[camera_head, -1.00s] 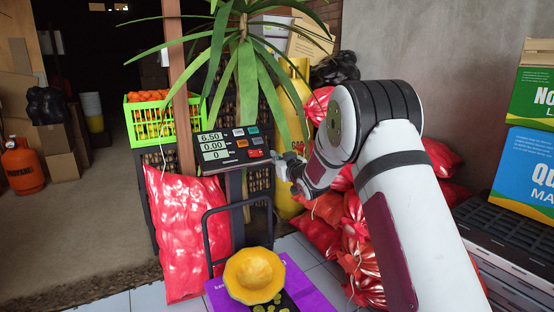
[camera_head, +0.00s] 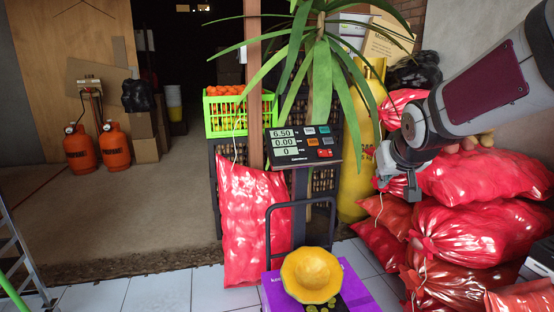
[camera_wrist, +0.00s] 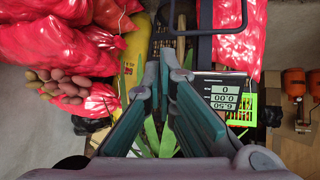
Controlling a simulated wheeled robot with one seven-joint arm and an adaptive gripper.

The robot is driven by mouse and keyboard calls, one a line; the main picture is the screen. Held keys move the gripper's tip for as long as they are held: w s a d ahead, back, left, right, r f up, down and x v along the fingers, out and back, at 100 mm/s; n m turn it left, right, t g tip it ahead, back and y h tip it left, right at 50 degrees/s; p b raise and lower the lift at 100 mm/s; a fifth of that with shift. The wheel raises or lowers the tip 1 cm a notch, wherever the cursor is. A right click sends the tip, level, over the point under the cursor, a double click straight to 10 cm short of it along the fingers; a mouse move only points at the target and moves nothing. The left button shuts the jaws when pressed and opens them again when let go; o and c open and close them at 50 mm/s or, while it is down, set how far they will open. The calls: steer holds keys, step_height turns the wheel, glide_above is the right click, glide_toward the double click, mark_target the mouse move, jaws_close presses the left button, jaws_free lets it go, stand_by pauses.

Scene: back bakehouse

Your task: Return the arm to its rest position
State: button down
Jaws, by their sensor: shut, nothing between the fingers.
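My gripper (camera_head: 413,190) hangs at the end of my bent arm at the upper right of the head view, in front of the red sacks. In the wrist view, my gripper (camera_wrist: 166,58) has its long fingers converging at the tips, shut with nothing between them. The arm comes in from the right edge of the head view. Whether the gripper touches the sacks cannot be told, though it appears apart from them.
Red sacks (camera_head: 480,235) are piled at the right.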

steer(key=s+a+f+g, duration=0.2)
steer(key=s+g, duration=0.1)
steer(key=s, duration=1.1)
steer(key=s+a+f+g+y, duration=0.1)
steer(key=s+a+f+g, duration=0.15)
steer(key=s, duration=1.15)
steer(key=s+a+f+g, duration=0.15)
steer(key=s+g, duration=0.25)
steer(key=s, duration=1)
step_height(320, 180, up, 28)
steer(key=d+t+p, duration=0.1)
steer(key=t+p, duration=0.3)
steer(key=p, duration=2.2)
steer(key=shift+s+f, duration=0.15)
steer(key=shift+s, duration=0.1)
